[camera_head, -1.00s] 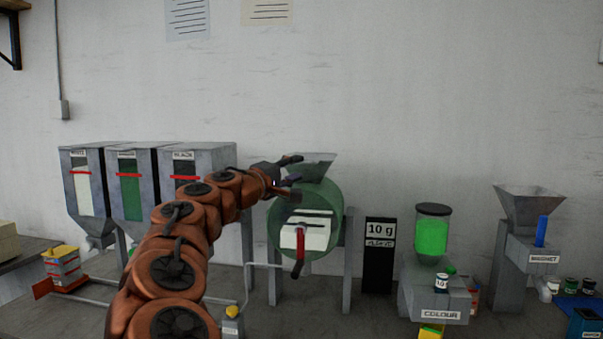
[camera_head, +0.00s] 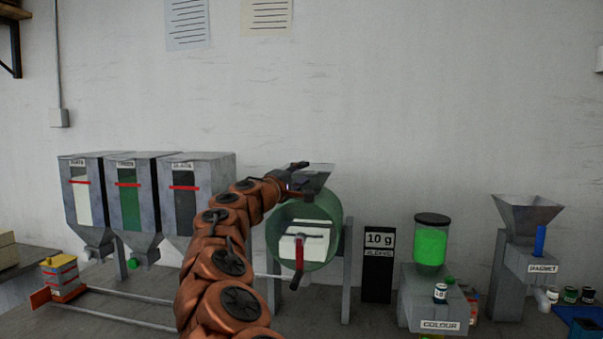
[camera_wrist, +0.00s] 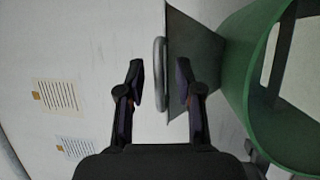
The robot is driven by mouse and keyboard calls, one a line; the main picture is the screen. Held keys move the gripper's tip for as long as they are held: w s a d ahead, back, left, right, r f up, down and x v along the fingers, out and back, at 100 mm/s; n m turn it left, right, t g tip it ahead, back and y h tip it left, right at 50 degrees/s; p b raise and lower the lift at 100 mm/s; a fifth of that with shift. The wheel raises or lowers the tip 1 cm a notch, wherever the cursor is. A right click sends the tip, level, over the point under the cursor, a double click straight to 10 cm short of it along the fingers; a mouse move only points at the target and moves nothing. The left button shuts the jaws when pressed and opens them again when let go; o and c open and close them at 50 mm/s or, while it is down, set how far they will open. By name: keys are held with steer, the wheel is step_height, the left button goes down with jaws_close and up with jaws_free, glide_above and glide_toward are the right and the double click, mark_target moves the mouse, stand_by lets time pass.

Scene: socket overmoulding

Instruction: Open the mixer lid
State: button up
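The mixer is a green see-through drum (camera_head: 331,222) on grey legs, with a grey funnel-like top (camera_head: 318,180). In the wrist view the green drum (camera_wrist: 235,50) is at the right, joined to the grey top piece (camera_wrist: 192,50). A pale curved handle (camera_wrist: 159,72) stands along the edge of that piece. My gripper (camera_wrist: 160,72) is open, one finger on each side of the handle, with gaps visible on both sides. In the head view my gripper (camera_head: 302,179) is at the top of the mixer and partly covers it.
Three grey hoppers (camera_head: 147,160) stand to the left. A red-handled crank (camera_head: 299,255) is on the drum's front. A 10 g display (camera_head: 379,265), the colour unit (camera_head: 440,312) and the magnet hopper (camera_head: 527,213) stand to the right. A wall is behind.

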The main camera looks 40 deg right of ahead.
steer(key=shift+d, duration=0.15)
jaws_close()
stand_by(0.7)
